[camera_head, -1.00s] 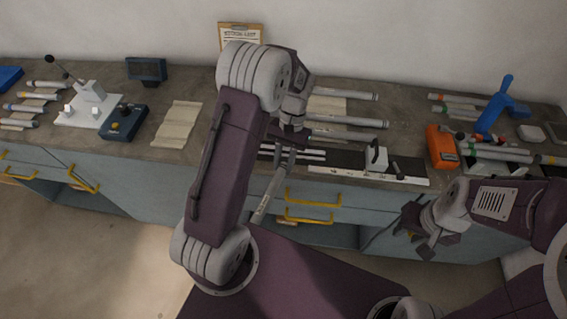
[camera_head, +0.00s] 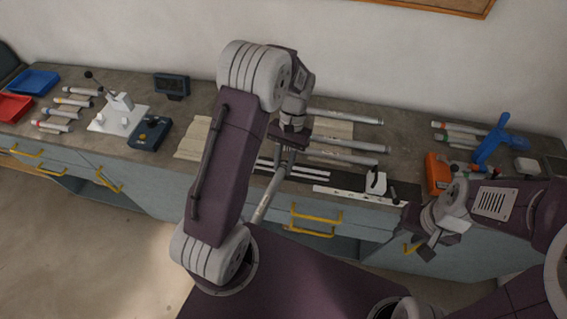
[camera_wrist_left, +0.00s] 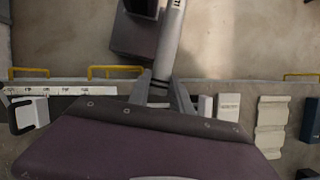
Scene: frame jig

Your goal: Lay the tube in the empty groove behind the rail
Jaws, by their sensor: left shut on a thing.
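My left gripper (camera_head: 285,155) is shut on a grey-white tube (camera_head: 266,197), which hangs down in front of the bench edge. In the left wrist view the tube (camera_wrist_left: 172,40) runs up from between the fingers of the gripper (camera_wrist_left: 160,92). The rail (camera_head: 340,193) is a white marked strip at the bench's front edge, with a white block with a dark handle (camera_head: 376,183) on it. Behind it lies a dark board (camera_head: 340,179) with pale strips, partly hidden by my arm; I cannot tell which groove is empty. My right gripper (camera_head: 430,245) is apart from the bench; its fingers are unclear.
Pale tubes (camera_head: 345,143) lie behind the board. An orange device (camera_head: 438,174) and a blue stand (camera_head: 493,140) are at the right. A white fixture (camera_head: 118,113) and a dark control box (camera_head: 150,132) are at the left. Yellow drawer handles (camera_head: 312,222) stick out in front.

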